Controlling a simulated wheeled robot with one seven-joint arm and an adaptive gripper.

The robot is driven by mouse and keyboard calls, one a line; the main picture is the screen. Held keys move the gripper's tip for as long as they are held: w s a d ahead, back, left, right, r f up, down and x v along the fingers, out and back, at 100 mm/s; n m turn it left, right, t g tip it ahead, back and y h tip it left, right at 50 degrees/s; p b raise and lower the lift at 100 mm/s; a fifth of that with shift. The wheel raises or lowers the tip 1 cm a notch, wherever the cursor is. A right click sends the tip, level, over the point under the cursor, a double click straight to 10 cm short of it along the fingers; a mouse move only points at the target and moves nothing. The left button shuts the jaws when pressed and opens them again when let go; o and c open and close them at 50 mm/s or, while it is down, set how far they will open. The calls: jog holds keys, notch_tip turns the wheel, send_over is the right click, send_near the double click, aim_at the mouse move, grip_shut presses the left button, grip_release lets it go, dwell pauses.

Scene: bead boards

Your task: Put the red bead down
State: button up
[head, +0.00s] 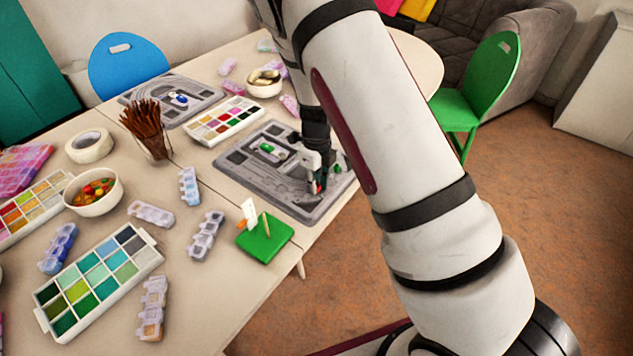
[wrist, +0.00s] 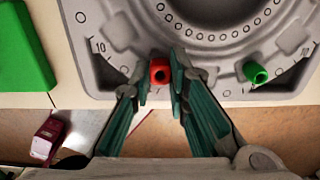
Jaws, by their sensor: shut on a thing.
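The red bead (wrist: 160,71) shows in the wrist view between the fingertips of my gripper (wrist: 158,80), with its hole facing the camera. My gripper is shut on it, over the near edge of the grey bead board (wrist: 100,45). I cannot tell whether the bead touches the board. In the head view my gripper (head: 317,183) is at the near right part of the grey board (head: 290,208), and the red bead is too small to make out clearly. A green bead (wrist: 257,74) lies on the board to the right of my gripper.
A green block (head: 264,238) with upright pieces stands left of my gripper, near the table edge. A second grey board (head: 190,112) lies farther back. Colour trays (head: 225,122), a bowl of beads (head: 93,192) and several pill boxes crowd the left side. The table edge is close to my gripper.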

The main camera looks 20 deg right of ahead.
jog(key=shift+f, duration=0.2)
jog(key=o, duration=0.7)
jog(key=shift+c, duration=0.2)
jog(key=s+a+r+n+y+p, duration=0.1)
jog(key=s+r+n, duration=0.3)
jog(key=r, duration=0.7)
jog(key=s+r+n+y, duration=0.1)
jog(key=s+r+n, duration=0.2)
jog(key=r, duration=0.9)
jog(key=s+r+n+t, duration=0.1)
jog(key=s+r+n, duration=0.2)
jog(key=s+n, duration=0.4)
jog(key=s+d+r+n+t+h, duration=0.1)
jog(key=s+r+n, duration=0.2)
jog(key=s+n, duration=0.4)
jog(key=s+r+n+t+h, duration=0.1)
jog(key=s+r+n, duration=0.3)
jog(key=s+n, duration=0.4)
jog(key=s, duration=0.3)
jog(key=shift+d+t, duration=0.15)
jog(key=shift+t, duration=0.15)
